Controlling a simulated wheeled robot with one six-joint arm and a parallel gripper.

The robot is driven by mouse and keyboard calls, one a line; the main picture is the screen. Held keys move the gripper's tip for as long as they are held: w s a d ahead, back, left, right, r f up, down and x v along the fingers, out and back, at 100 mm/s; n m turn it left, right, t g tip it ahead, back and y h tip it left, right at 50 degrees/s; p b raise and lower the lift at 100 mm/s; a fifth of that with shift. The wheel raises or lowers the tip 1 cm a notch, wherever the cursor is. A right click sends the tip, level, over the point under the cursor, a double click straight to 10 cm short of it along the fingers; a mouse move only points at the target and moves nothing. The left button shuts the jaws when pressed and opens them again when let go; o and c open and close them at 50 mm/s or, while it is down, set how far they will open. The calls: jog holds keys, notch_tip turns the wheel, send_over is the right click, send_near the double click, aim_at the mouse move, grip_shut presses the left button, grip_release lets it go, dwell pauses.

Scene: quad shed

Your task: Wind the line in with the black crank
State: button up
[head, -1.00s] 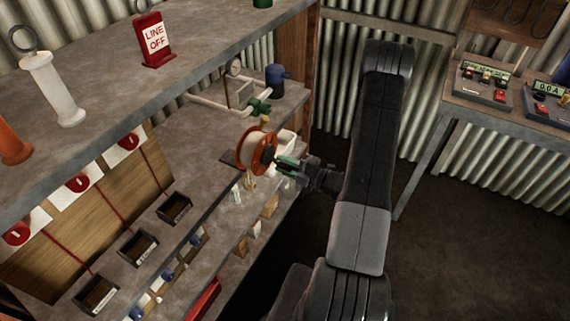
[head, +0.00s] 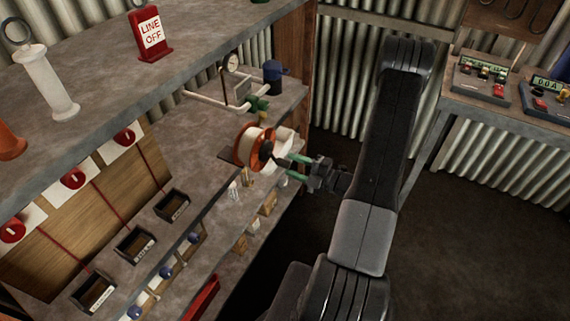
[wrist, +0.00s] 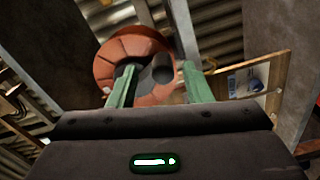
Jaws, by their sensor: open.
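An orange-flanged reel (head: 241,148) wound with pale line (head: 251,146) stands at the edge of the lower grey shelf. The black crank (head: 268,151) is on the reel's right face, with its handle pointing toward my gripper. My gripper (head: 291,168) has green fingers and is open just to the right of the crank. In the wrist view the orange reel (wrist: 133,45) fills the upper middle. The dark crank handle (wrist: 158,70) shows between the two finger tips. I cannot tell whether the fingers touch it.
A pipe with a green valve (head: 258,103), a gauge (head: 230,62) and a blue-topped canister (head: 273,77) stand behind the reel. A red LINE OFF sign (head: 149,35) is on the upper shelf. Control boxes (head: 482,81) sit on the right bench. Open floor lies between.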

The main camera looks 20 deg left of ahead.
jog(key=d+b, duration=0.1)
jog(key=d, duration=0.8)
jog(key=shift+s+d, duration=0.2)
jog(key=shift+s, duration=0.2)
